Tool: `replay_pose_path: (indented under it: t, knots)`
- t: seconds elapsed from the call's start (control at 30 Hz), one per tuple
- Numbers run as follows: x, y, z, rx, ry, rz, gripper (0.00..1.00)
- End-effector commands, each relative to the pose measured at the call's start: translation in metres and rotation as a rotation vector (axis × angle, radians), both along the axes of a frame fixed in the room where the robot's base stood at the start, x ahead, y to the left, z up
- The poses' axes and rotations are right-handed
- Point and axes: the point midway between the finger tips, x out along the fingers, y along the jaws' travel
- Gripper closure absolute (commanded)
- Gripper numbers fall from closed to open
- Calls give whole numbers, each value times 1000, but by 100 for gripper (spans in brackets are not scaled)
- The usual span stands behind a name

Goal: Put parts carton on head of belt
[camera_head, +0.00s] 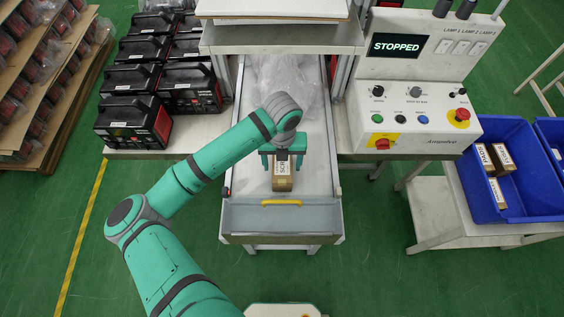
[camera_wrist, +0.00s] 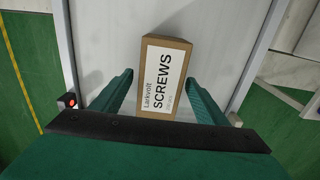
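The parts carton (camera_head: 282,183), a small brown box, is on the white belt (camera_head: 315,180) near its front end. In the wrist view my gripper (camera_wrist: 158,95) is open, with gaps between the fingers and the carton's sides. The carton's far end is partly hidden under the gripper in the head view.
A grey flap with a yellow handle (camera_head: 281,202) closes the belt's front end. Clear plastic wrap (camera_head: 285,80) lies farther back. A control panel (camera_head: 415,105) reading "STOPPED" stands right, beside a blue bin (camera_head: 515,205) with several cartons. Black-red battery units (camera_head: 135,125) stand left.

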Motion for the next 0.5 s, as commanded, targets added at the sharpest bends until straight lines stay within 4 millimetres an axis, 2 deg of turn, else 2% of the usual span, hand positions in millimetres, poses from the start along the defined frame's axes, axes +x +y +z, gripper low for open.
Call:
replay_pose_path:
  t: [0.3,0.5]
  knots:
    - [0,0,2,0,0,1,33]
    - [1,1,26,2,-3,-2,33]
